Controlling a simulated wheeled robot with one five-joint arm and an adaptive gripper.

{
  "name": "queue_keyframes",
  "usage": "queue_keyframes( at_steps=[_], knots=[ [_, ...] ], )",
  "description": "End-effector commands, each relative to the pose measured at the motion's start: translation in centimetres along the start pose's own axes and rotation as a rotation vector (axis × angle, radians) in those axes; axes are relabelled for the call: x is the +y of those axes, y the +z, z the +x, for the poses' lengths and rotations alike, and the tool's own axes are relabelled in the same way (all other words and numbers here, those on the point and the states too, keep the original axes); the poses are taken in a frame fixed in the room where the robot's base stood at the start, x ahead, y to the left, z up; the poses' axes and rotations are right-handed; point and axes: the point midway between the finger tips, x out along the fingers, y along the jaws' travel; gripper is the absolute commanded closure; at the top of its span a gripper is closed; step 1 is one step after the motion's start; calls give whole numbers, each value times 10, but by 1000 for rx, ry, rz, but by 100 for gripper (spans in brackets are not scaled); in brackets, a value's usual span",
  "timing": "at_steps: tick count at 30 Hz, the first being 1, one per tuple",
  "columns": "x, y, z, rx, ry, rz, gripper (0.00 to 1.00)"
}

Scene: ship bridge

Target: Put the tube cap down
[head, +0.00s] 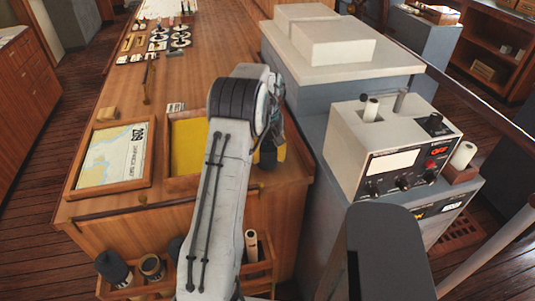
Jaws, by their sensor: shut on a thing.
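My gripper (272,133) is mostly hidden behind my own arm, above the right side of the yellow-bottomed wooden tray (184,184). It is shut on a small dark piece, apparently the tube cap (267,158), of which only a part shows below the jaws. I cannot tell whether the cap touches the tray. In the rack on the counter's front, an open-topped tube (152,266) stands beside a dark-topped tube (113,267). A pale roll or tube (251,245) stands at the rack's right.
A framed chart (113,157) lies left of the tray, with a small wooden block (108,113) behind it. Small instruments (158,43) lie at the counter's far end. A grey console with an instrument box (387,145) stands close on the right.

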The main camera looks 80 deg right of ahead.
Motion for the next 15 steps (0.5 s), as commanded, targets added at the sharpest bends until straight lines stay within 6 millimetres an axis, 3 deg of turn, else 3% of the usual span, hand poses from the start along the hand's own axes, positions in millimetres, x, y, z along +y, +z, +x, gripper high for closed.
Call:
queue_keyframes(
  at_steps=[5,15],
  knots=[
    [0,0,10,0,0,0,68],
    [0,0,13,1,1,0,68]
  ],
)
